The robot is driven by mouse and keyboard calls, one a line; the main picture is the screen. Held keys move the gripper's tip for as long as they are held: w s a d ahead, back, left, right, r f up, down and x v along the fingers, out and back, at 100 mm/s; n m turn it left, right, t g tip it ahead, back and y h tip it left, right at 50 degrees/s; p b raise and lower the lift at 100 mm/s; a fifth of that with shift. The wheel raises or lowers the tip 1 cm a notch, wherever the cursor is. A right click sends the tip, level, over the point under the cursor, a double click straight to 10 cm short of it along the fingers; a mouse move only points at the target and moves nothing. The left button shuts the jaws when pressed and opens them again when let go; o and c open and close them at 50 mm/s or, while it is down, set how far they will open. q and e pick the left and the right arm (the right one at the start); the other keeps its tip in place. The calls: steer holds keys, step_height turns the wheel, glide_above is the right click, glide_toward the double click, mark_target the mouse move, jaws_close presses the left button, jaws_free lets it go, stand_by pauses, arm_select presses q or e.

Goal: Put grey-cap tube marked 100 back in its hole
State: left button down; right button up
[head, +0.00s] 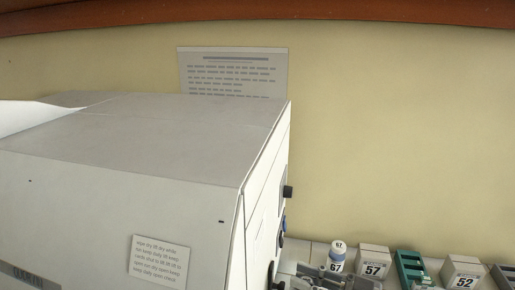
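No grey-cap tube marked 100 can be made out in the head view, and no hole for it shows. A small white-capped container marked 67 (337,257) stands upright at the lower right, beside the large white cabinet. Grey parts (322,275) lie just in front of it, cut off by the bottom edge; I cannot tell what they are. I cannot make out either of my grippers in this view.
The large white cabinet (150,150) fills the left and middle, with dark knobs on its right side and a printed note (159,259) on its front. White boxes marked 57 (373,262) and 52 (463,272) flank a green holder (409,266). A sheet (233,72) hangs behind.

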steer(key=s+d+f+m+t+h, duration=0.1)
steer(key=d+f+m+t+h, duration=0.1)
steer(key=d+m+t+h, duration=0.5)
steer(key=m+t+h, duration=0.2)
steer(key=m+h, duration=0.3)
steer(key=h, duration=0.3)
steer(key=shift+d+h, duration=0.4)
